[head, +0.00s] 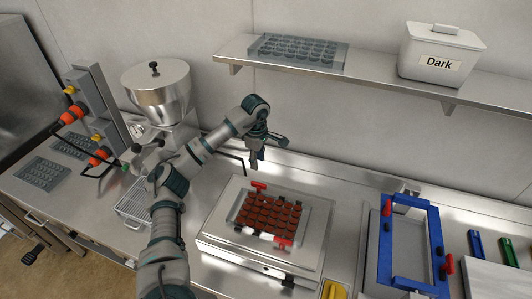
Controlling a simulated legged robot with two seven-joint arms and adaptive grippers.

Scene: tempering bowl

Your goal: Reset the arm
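My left arm rises from the bottom of the head view, bends at the elbow and reaches to the right over the counter. Its gripper (268,152) hangs near the wall, above and behind the filled mold on the vibrating plate. Its fingers look spread apart, with nothing clearly held between them. A small dark blue part shows beside the fingers; I cannot tell what it belongs to. My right gripper is not in view.
A mold of brown pieces (268,214) lies on a steel plate unit (222,222) with red clamps. A steel hopper (158,90) stands at left. A shelf (380,82) holds a clear mold (298,50) and a "Dark" bin (440,50). A blue frame (412,207) stands right.

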